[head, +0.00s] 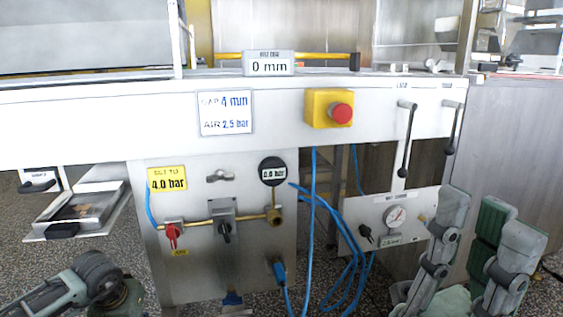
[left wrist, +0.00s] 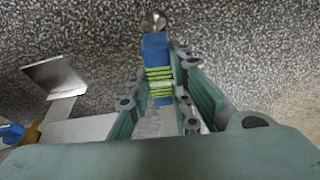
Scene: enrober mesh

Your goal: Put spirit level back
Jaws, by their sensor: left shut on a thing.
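In the left wrist view, a blue bar with yellow-green stripes, which I take to be the spirit level (left wrist: 156,50), sits between the fingers of my left gripper (left wrist: 161,88). The gripper is shut on it, over bare speckled floor. A round metal knob shows at the bar's far end; I cannot tell whether it belongs to the bar. In the head view only part of my left arm shows at the lower left, and the held bar is out of sight. My right gripper (head: 487,222) is open and empty at the lower right, fingers pointing up.
A white machine frame (head: 60,115) spans the head view. It carries a "0 mm" display (head: 268,67), an emergency stop (head: 341,113) and two levers (head: 407,140). Below are a valve panel (head: 215,275), loose blue hoses (head: 350,270) and a gauge (head: 395,216). A tray (head: 85,206) juts out left.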

